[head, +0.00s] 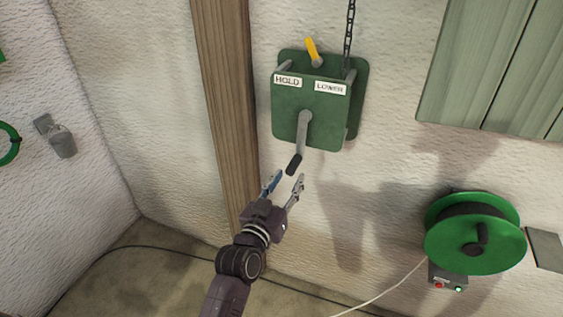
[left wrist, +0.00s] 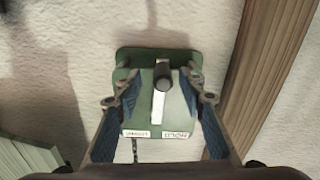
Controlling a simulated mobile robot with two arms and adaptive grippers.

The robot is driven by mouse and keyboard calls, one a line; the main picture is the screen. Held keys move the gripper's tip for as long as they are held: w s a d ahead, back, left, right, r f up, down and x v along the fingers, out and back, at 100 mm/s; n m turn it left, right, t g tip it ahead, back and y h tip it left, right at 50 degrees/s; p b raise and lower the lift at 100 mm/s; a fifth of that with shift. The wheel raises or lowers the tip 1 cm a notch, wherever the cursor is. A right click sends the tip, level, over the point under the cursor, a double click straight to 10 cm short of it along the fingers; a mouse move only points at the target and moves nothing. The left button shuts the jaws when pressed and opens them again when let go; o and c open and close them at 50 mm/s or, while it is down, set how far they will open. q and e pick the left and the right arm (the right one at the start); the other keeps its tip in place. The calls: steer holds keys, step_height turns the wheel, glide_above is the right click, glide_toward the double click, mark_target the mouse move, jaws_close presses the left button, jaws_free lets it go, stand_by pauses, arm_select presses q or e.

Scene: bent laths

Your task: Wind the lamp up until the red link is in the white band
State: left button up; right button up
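A green winch box (head: 312,112) is fixed to the wall, with HOLD and LOWER labels on its top edge. Its yellow lever (head: 312,50) leans slightly toward the HOLD side. A grey crank (head: 303,130) hangs down from the front, ending in a black handle (head: 293,164). A dark chain (head: 349,35) runs up out of the box. My left gripper (head: 284,180) is open just below the handle, apart from it. In the left wrist view the handle (left wrist: 163,76) lies between the open fingers. The lamp, red link and white band are not in view. My right gripper is not in view.
A wooden post (head: 228,100) stands left of the winch. A green cable reel (head: 474,233) is on the wall at lower right, with a small switch box (head: 448,278) below it. Green shutters (head: 500,70) hang at upper right. The wall around the crank is clear.

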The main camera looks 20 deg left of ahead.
mark_target(296, 162)
arm_select(q)
steer(key=shift+w+a+r, duration=0.1)
steer(key=shift+a+r, duration=0.15)
steer(key=shift+r, duration=0.15)
steer(key=shift+w+r, duration=0.1)
steer(key=shift+w, duration=0.95)
steer(key=w+p, duration=0.1)
steer(key=w, duration=0.3)
steer(key=shift+d, duration=0.1)
steer(key=shift+w+f, duration=0.2)
steer(key=shift+w, duration=0.45)
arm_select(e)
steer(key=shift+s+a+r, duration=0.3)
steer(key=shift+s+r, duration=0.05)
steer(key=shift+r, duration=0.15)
arm_select(q)
steer(key=shift+c, duration=0.3)
jaws_close()
